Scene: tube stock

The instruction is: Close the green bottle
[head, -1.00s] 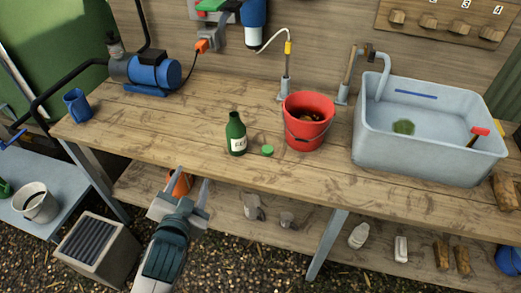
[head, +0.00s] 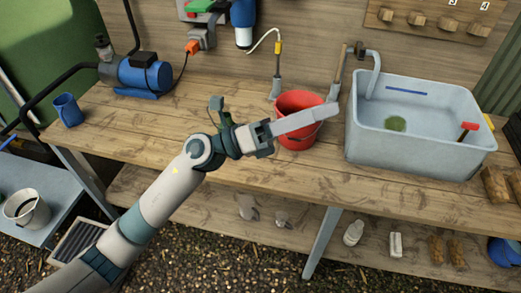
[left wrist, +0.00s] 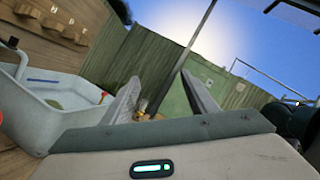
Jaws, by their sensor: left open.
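My left gripper (head: 325,113) reaches across the bench from the lower left, its fingers pointing right in front of the red bucket. In the left wrist view its two fingers (left wrist: 160,86) stand apart with nothing held between them. The green bottle (head: 226,119) is almost wholly hidden behind my left wrist; only a small dark green piece shows, and I cannot see its mouth. The green cap is not visible now; my gripper covers the spot beside the bottle where it lay. My right gripper is not in view.
The red bucket (head: 298,141) stands close behind my fingers. A grey-blue sink tub (head: 415,150) stands on the right of the wooden bench (head: 130,125). A blue pump (head: 145,75) and a blue mug (head: 67,110) are at left. The bench's front left is clear.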

